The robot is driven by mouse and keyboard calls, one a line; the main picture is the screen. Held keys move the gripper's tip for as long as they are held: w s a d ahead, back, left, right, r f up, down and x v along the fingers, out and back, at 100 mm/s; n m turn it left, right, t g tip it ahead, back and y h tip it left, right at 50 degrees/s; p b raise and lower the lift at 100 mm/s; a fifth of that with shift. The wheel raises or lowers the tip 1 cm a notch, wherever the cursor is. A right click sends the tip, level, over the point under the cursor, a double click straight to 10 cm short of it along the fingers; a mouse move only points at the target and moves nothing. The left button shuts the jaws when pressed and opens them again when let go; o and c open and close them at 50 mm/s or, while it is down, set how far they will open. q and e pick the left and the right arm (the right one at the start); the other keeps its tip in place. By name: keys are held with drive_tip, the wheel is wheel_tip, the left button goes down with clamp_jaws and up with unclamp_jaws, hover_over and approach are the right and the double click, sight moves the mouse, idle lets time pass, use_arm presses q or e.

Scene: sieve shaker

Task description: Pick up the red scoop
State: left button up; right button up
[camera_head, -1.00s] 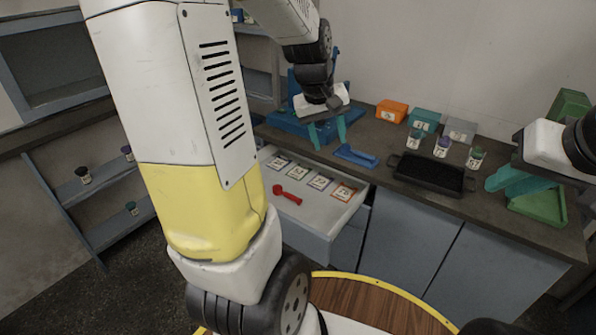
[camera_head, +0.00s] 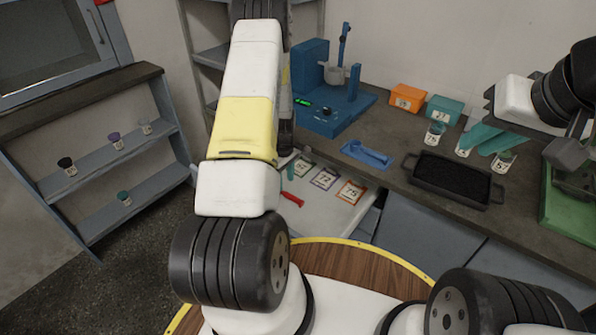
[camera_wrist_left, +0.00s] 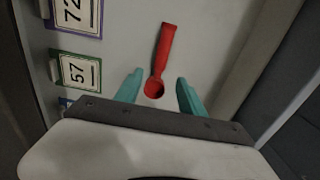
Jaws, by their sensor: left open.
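The red scoop (camera_head: 293,199) lies in the open drawer (camera_head: 325,209), partly hidden by my left arm in the head view. In the left wrist view the red scoop (camera_wrist_left: 161,62) lies flat, its bowl toward my left gripper (camera_wrist_left: 158,88) and its handle pointing away. The bowl is between the two teal fingers, which are open and apart from it. I cannot tell how high the fingers are above the drawer floor. In the head view most of my left gripper is hidden behind the arm; one teal finger (camera_head: 291,172) shows. My right gripper (camera_head: 495,139) is over the counter near the labelled cups.
Number cards (camera_head: 350,191) lie in the drawer beside the scoop. On the counter are a blue shaker machine (camera_head: 325,118), a blue tool (camera_head: 366,154), a black tray (camera_head: 447,184), an orange box (camera_head: 407,97) and a teal box (camera_head: 444,110). Shelves (camera_head: 95,160) with small cups stand at left.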

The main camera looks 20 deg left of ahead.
sight(287, 193)
use_arm(q)
drive_tip(key=f, duration=0.6)
drive_tip(key=shift+d+f, duration=0.1)
drive_tip(key=shift+d, duration=0.2)
drive_tip(key=shift+c, duration=0.5)
clamp_jaws()
